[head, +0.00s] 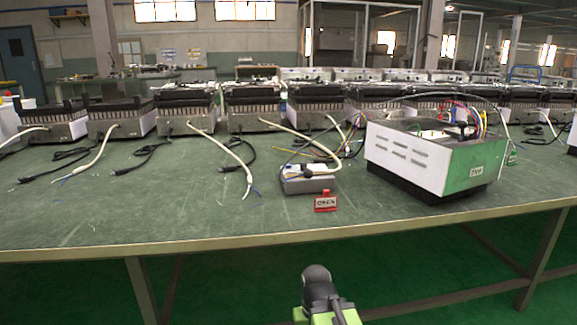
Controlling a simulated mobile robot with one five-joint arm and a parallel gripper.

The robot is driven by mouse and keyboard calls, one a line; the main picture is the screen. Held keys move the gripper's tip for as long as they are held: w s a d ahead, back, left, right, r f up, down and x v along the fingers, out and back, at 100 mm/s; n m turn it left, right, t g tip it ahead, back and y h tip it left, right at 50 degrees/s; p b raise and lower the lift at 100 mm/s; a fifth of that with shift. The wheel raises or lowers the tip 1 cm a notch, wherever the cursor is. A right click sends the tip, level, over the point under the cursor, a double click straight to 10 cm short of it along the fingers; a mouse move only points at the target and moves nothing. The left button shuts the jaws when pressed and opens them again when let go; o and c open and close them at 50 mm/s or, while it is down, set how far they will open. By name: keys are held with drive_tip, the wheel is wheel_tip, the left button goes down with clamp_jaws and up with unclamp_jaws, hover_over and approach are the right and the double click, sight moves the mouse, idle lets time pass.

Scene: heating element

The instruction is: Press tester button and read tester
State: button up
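A small grey box (308,184), which looks like the tester, sits near the front edge of the green table (120,205). Cables and a pale piece lie across its top. I cannot make out a button or a reading on it. A small red-framed tag (325,202) with dark lettering too small to read stands just in front of it. A black and green end part of my arm (318,288) shows at the bottom centre, below and in front of the table edge, well apart from the box. No fingers can be made out on it.
A white and green unit (430,160) with a label and wires on top stands right of the grey box. A row of similar black-topped units (253,107) lines the back, with loose cables in front. The table's front left is mostly clear.

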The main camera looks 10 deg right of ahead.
clamp_jaws()
idle(1.5)
